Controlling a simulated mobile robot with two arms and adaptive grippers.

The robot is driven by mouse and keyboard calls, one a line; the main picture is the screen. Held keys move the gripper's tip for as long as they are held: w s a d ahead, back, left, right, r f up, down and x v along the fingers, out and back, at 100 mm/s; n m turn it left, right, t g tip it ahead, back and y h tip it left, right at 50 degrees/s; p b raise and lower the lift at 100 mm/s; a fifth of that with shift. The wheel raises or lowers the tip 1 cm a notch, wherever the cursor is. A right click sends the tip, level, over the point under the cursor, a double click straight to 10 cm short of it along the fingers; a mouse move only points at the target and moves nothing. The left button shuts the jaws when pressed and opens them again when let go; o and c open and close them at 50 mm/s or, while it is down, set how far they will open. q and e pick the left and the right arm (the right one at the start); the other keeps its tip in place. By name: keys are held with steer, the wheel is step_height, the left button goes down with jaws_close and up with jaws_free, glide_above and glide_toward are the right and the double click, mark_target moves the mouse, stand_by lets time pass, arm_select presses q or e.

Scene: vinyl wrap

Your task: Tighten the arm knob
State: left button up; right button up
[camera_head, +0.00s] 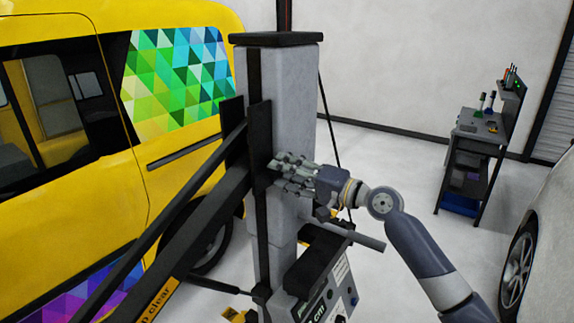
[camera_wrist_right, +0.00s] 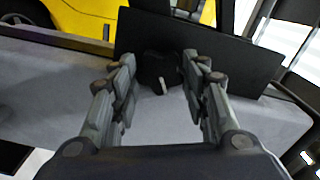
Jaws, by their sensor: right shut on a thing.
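The arm knob (camera_wrist_right: 158,72) is a black, rounded knob with a small light mark, set against a black plate (camera_wrist_right: 215,52) on the lift column. The grey lift column (camera_head: 285,110) stands upright, with black lift arms (camera_head: 195,235) running down to the left. My left gripper is not in view.
A yellow van (camera_head: 110,185) with a colourful triangle wrap stands close on the left. A control box (camera_head: 325,300) is low on the column. A dark tool cart (camera_head: 475,150) stands at the back right, and a light car (camera_head: 545,230) is at the right edge. Floor between is clear.

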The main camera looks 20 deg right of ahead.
steer(key=shift+m+p, duration=1)
steer(key=shift+m, duration=1.9)
steer(key=o, duration=1.1)
steer(key=v, duration=1.2)
